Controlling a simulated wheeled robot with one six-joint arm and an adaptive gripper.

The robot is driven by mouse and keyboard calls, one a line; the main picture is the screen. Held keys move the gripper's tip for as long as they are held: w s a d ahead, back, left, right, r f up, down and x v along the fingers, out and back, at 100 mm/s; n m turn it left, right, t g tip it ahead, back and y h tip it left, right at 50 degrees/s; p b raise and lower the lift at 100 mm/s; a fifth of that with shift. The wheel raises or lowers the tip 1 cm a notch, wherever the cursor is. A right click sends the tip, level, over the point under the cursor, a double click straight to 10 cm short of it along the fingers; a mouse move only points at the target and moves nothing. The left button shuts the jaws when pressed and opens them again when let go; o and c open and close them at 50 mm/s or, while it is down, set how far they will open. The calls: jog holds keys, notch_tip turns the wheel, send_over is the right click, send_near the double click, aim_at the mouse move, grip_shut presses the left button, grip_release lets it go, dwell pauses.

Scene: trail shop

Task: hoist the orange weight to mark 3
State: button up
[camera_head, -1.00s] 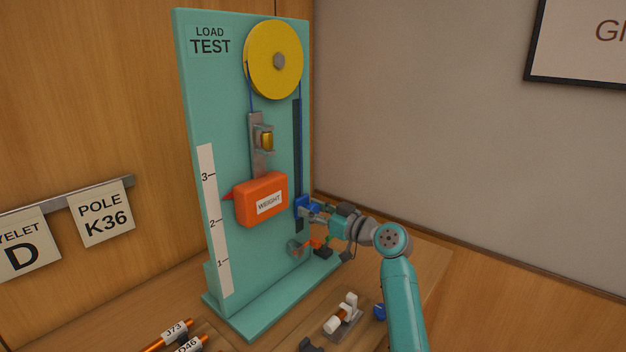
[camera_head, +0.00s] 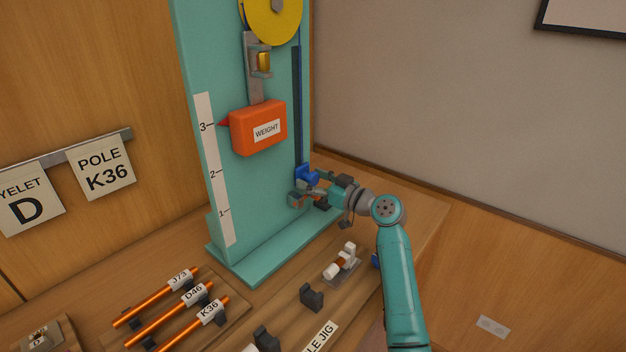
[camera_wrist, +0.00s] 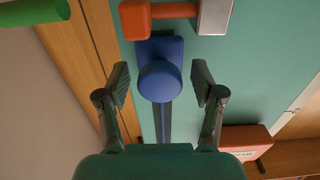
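The orange weight (camera_head: 258,128) hangs on the teal load-test board (camera_head: 262,205), its red pointer (camera_head: 223,123) about level with mark 3 on the white scale (camera_head: 212,160). The weight also shows at the lower right of the wrist view (camera_wrist: 243,136). The blue slider knob (camera_head: 307,175) sits low in the dark slot; the wrist view shows its round face (camera_wrist: 159,80). My gripper (camera_wrist: 161,83) is open, with one finger on each side of the knob and visible gaps. An orange lever (camera_wrist: 172,10) with a metal bracket (camera_wrist: 213,14) lies just below the knob.
The yellow pulley (camera_head: 272,15) and a metal bracket with a brass piece (camera_head: 263,62) are above the weight. Orange poles (camera_head: 175,310) and a jig (camera_head: 318,338) lie on the bench in front. A wall closes off the right.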

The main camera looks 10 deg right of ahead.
jog(key=v, duration=1.2)
dwell(0.5)
